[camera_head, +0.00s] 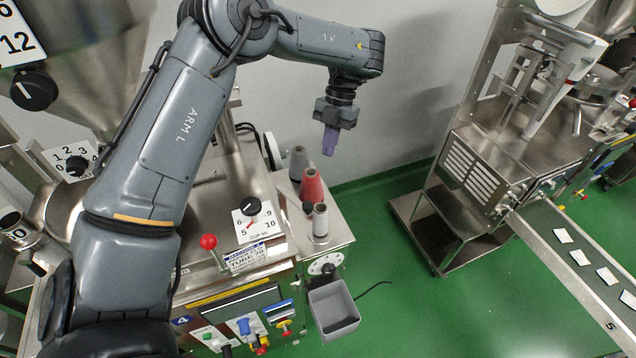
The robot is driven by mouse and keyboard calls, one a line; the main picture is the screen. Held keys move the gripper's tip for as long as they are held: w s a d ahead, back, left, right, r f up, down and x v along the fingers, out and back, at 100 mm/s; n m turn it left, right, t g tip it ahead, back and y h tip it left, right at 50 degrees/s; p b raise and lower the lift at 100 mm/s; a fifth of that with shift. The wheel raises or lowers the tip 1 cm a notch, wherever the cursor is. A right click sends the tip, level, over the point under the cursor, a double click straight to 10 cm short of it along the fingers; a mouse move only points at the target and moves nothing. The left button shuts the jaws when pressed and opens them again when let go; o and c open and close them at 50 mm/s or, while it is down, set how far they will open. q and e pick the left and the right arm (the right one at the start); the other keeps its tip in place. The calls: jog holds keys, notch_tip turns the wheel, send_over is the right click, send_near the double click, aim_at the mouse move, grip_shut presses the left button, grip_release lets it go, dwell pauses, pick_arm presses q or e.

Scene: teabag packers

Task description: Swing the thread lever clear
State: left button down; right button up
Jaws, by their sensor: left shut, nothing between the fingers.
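My left gripper (330,141) hangs from my left arm in the upper middle, its purple fingers shut and empty, pointing down. It appears above and behind the spools; its exact height over them is hard to tell. A grey spool (298,163), a red spool (312,187) and a pale spool with a dark top (320,221) stand on the right side of the near machine. A lever with a red ball knob (208,242) stands at that machine's front; I cannot tell whether it is the thread lever. My right gripper is not in view.
The near machine's steel top (240,190) carries a cup dial (251,208). A grey bin (334,309) is at its front right. A second machine (490,160) stands right, with a conveyor (575,265) holding several white packets. Green floor (440,310) lies open between.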

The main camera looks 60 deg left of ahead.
pick_arm(q)
jog(key=x, duration=0.3)
jog(key=s+d+x, duration=0.1)
jog(key=x, duration=0.5)
jog(key=shift+s+d+r, duration=0.1)
jog(key=shift+s+d, duration=0.2)
jog(key=shift+s, duration=0.1)
jog(key=shift+s+d+p, duration=0.3)
jog(key=shift+s+d, duration=0.2)
jog(key=shift+s, duration=0.3)
